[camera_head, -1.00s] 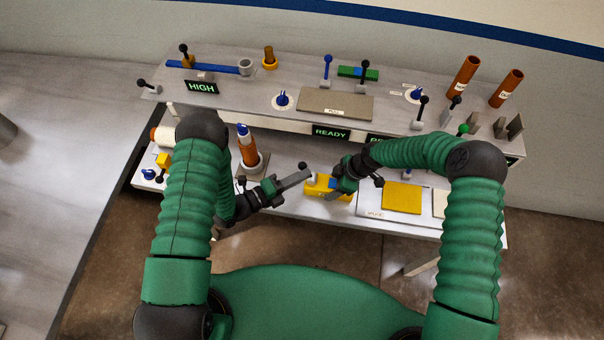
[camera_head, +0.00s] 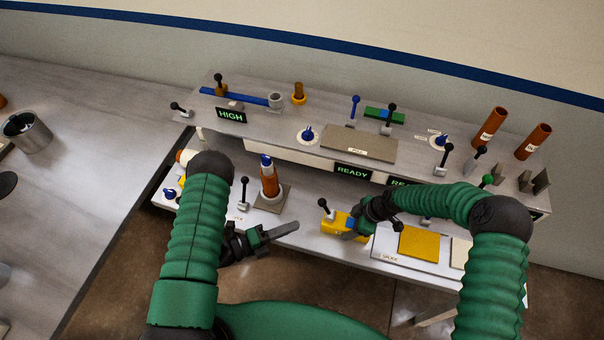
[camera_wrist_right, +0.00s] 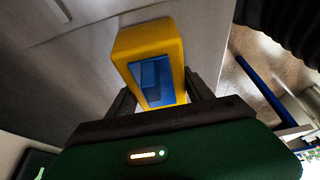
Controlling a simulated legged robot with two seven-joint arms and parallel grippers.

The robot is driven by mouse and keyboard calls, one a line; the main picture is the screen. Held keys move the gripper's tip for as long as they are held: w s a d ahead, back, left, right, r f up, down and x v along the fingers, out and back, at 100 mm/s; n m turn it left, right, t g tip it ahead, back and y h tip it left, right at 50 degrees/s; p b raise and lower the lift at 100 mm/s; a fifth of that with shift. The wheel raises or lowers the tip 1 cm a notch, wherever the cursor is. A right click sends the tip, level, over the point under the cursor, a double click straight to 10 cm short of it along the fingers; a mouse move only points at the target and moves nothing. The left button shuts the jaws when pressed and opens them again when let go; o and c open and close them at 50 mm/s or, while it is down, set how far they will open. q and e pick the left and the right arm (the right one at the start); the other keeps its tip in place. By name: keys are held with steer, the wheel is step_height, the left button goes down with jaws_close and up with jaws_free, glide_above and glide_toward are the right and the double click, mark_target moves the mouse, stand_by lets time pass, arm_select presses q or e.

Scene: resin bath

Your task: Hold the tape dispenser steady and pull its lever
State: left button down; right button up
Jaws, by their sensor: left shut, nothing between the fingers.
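The yellow tape dispenser (camera_head: 338,226) with a blue insert sits at the front of the lower shelf. A lever with a black knob (camera_head: 323,202) stands up at its left end. My right gripper (camera_head: 354,226) is at the dispenser's right part. In the right wrist view the yellow body (camera_wrist_right: 150,45) and blue insert (camera_wrist_right: 154,80) lie between its two dark fingers (camera_wrist_right: 158,95), which appear closed on the body's sides. My left gripper (camera_head: 296,226) is shut and empty, pointing right, left of the dispenser and apart from the lever.
An orange bottle (camera_head: 269,182) on a grey base and a black-knobbed lever (camera_head: 243,190) stand behind my left gripper. A yellow plate (camera_head: 419,243) lies right of the dispenser. The upper shelf holds a READY sign (camera_head: 352,172), levers and brown tubes (camera_head: 490,127).

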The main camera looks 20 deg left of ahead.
steer(key=o, duration=0.4)
steer(key=shift+a, duration=0.1)
steer(key=shift+o, duration=0.2)
